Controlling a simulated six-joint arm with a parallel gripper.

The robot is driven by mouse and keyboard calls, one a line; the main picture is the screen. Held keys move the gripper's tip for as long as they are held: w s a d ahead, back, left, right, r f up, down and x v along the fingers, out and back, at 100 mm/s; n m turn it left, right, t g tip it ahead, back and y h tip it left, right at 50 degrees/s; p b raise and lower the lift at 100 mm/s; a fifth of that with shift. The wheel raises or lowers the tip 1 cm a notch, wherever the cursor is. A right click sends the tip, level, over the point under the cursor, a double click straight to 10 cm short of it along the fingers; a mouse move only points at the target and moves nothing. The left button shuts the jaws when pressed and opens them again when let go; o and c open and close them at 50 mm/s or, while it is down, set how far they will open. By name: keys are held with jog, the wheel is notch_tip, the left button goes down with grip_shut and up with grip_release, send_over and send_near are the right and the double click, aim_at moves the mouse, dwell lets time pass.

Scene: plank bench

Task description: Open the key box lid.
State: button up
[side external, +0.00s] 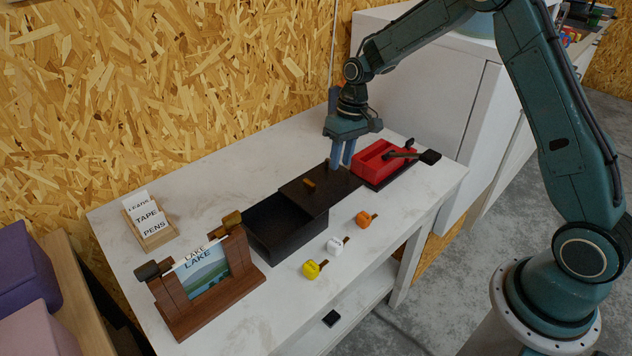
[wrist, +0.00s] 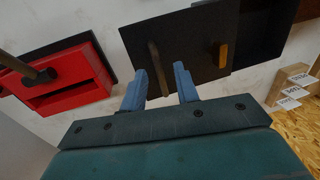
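A black box (side external: 279,232) sits mid-bench, its left part uncovered and looking empty; I take it as the key box. Its flat dark lid (side external: 335,197) lies toward the right, with a small orange knob (side external: 309,183). In the wrist view the lid (wrist: 198,40) fills the top middle, with the knob (wrist: 223,55) right of centre. A brown bar (wrist: 156,62) on the lid lies between my fingers, with gaps on both sides. My gripper (wrist: 159,72) is open. In the side view my gripper (side external: 342,166) points down at the lid's far right part; contact is unclear.
A red box (side external: 372,165) with a black-ended handle (side external: 429,156) stands close on the right. Yellow (side external: 312,269), white (side external: 334,245) and orange (side external: 364,219) key-like pieces lie in front. A picture stand (side external: 190,309) and card holder (side external: 156,235) are left. The bench's back middle is clear.

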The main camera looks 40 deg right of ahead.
notch_tip(320, 180, up, 14)
jog(key=d, duration=0.2)
jog(key=shift+d+f, duration=0.2)
jog(key=shift+d, duration=0.15)
dwell(0.4)
jog(key=s+a+r+t+h, duration=0.1)
jog(key=s+a+r, duration=0.2)
jog(key=s+r, duration=0.3)
jog(key=s+a+r+t, duration=0.2)
jog(key=s+r, duration=0.2)
jog(key=s, duration=0.4)
jog(key=s+f+t+h, duration=0.1)
jog(key=s+f+t, duration=0.1)
jog(key=s, duration=1.4)
jog(key=shift+s+a+t, duration=0.3)
jog(key=shift+s, duration=0.1)
jog(key=shift+f, duration=0.1)
